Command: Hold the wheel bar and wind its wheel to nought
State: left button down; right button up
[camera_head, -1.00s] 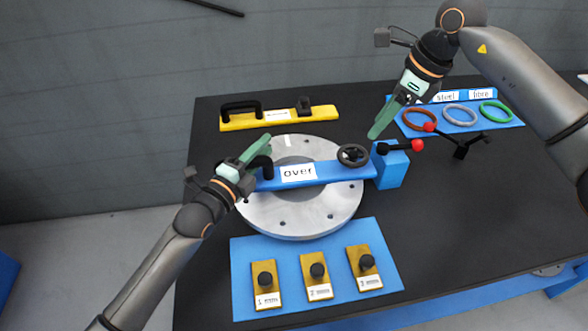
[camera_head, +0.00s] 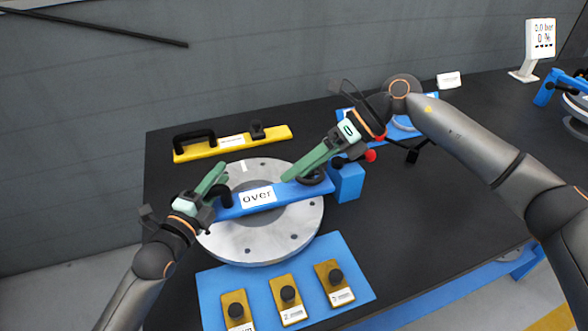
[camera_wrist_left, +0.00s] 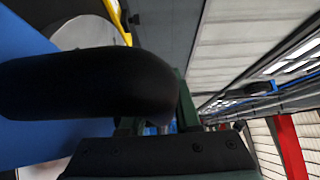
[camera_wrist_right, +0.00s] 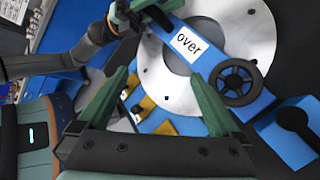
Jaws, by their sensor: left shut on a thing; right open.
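The blue wheel bar (camera_head: 285,193) lies across a grey round flange (camera_head: 230,241), its label reading "over". Its black wheel (camera_wrist_right: 236,82) is at the right end of the bar, partly hidden behind my right gripper in the head view. My left gripper (camera_head: 217,182) is shut on the black handle (camera_wrist_left: 90,85) at the bar's left end. My right gripper (camera_head: 287,175) is open and empty, just above the bar beside the wheel. In the right wrist view its fingers (camera_wrist_right: 158,90) stand apart, with the wheel outside them to the right.
A blue block (camera_head: 346,183) stands by the bar's right end. A yellow bar (camera_head: 231,143) with a black handle lies behind the flange. A blue mat (camera_head: 213,285) with several brass plates (camera_head: 291,302) lies in front. A display (camera_head: 540,40) stands far right. The right of the table is mostly clear.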

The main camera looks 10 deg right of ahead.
jog(key=s+a+m+y, duration=0.2)
jog(key=m+y, duration=0.2)
jog(key=m+t, duration=1.3)
jog(key=m, duration=1.8)
send_near(323, 179)
jog(key=shift+h, duration=0.4)
jog(key=x, duration=0.4)
jog(key=shift+a+r, duration=0.35)
jog(key=shift+a, duration=0.05)
jog(key=shift+w+a+m, duration=0.1)
jog(key=shift+w+m, duration=0.1)
jog(key=shift+m, duration=0.2)
jog(key=x, duration=1.1)
jog(key=shift+w+a+f, duration=0.1)
jog(key=shift+w+a, duration=0.05)
jog(key=shift+c, duration=0.2)
jog(key=c, duration=1.1)
